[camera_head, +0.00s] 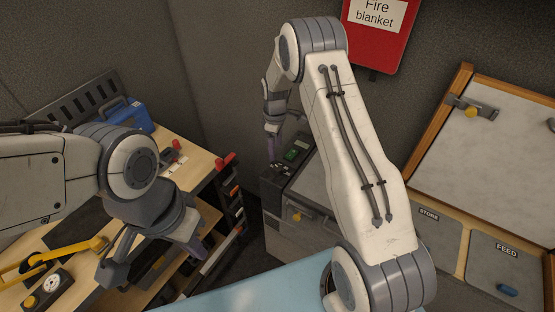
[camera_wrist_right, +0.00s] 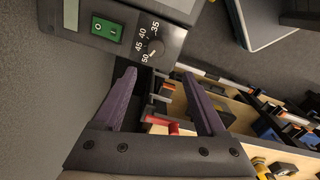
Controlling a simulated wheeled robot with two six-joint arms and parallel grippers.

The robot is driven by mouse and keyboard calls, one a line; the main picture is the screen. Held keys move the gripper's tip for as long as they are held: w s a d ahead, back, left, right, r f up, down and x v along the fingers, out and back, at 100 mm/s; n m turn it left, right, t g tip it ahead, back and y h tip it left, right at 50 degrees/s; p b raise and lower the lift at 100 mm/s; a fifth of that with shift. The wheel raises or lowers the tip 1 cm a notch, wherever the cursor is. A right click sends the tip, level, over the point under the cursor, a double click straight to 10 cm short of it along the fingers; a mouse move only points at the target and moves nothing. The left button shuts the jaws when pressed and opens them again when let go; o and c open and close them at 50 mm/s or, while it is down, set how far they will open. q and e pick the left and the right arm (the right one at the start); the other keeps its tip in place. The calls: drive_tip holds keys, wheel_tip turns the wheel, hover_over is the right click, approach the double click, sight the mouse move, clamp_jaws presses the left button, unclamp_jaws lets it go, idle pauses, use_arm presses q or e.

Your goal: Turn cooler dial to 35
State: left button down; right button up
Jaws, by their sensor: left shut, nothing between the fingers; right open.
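The cooler is a dark box with a control panel (camera_head: 291,160) at the back middle of the head view. In the right wrist view its panel shows a green rocker switch (camera_wrist_right: 106,30) and a dark round dial (camera_wrist_right: 165,47) with the marks 35, 40, 45 and 50 beside it. I cannot make out for certain which mark the dial points to. My right gripper (camera_head: 271,150) is by the panel in the head view. In the right wrist view it (camera_wrist_right: 160,78) is open and empty, its fingertips just below the dial, apart from it. My left gripper (camera_head: 197,250) is shut and empty near the workbench's front edge.
A wooden workbench (camera_head: 205,165) at left holds a blue case (camera_head: 128,115), a yellow-handled tool (camera_head: 65,252) and a gauge-like box (camera_head: 48,290). A red fire blanket box (camera_head: 378,35) hangs on the wall. STORE (camera_head: 429,225) and FEED (camera_head: 505,268) panels are at right.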

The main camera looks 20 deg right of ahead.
sight(278, 168)
drive_tip(key=f+p, duration=0.1)
drive_tip(key=f, duration=0.2)
drive_tip(key=f+p, duration=0.1)
drive_tip(key=f, duration=0.3)
drive_tip(key=d+f+p, duration=0.1)
drive_tip(key=f, duration=0.3)
drive_tip(key=shift+w+f, duration=0.15)
clamp_jaws()
